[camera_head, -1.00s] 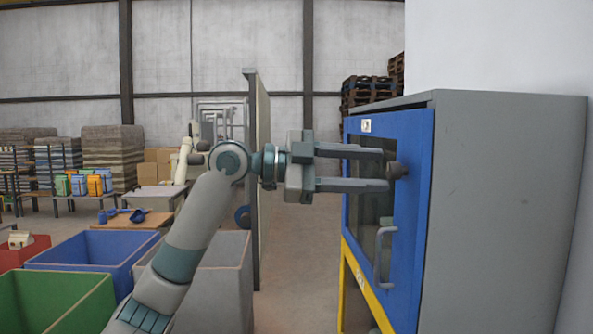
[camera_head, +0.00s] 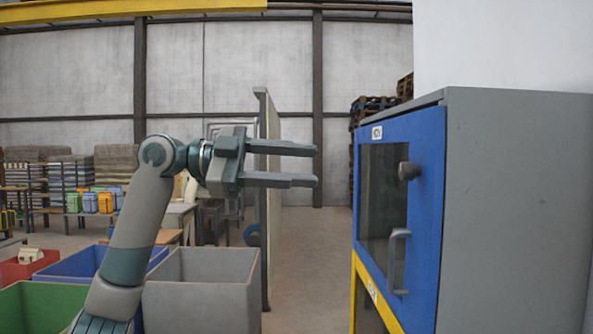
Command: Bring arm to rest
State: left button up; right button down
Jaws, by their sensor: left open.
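My left gripper (camera_head: 317,166) is open and empty, its two fingers pointing right toward the blue-fronted cabinet (camera_head: 425,215). A clear gap lies between the fingertips and the cabinet door. My left arm rises from the lower left. My right gripper is not in view.
A grey bin (camera_head: 205,305), a blue bin (camera_head: 80,265), a green bin (camera_head: 38,305) and a red bin (camera_head: 20,270) stand below and around my arm. A tall panel (camera_head: 270,205) stands behind the gripper. The floor (camera_head: 310,270) between panel and cabinet is clear.

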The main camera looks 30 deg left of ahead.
pick_arm(q)
jog(key=shift+a, duration=0.1)
dwell(0.6)
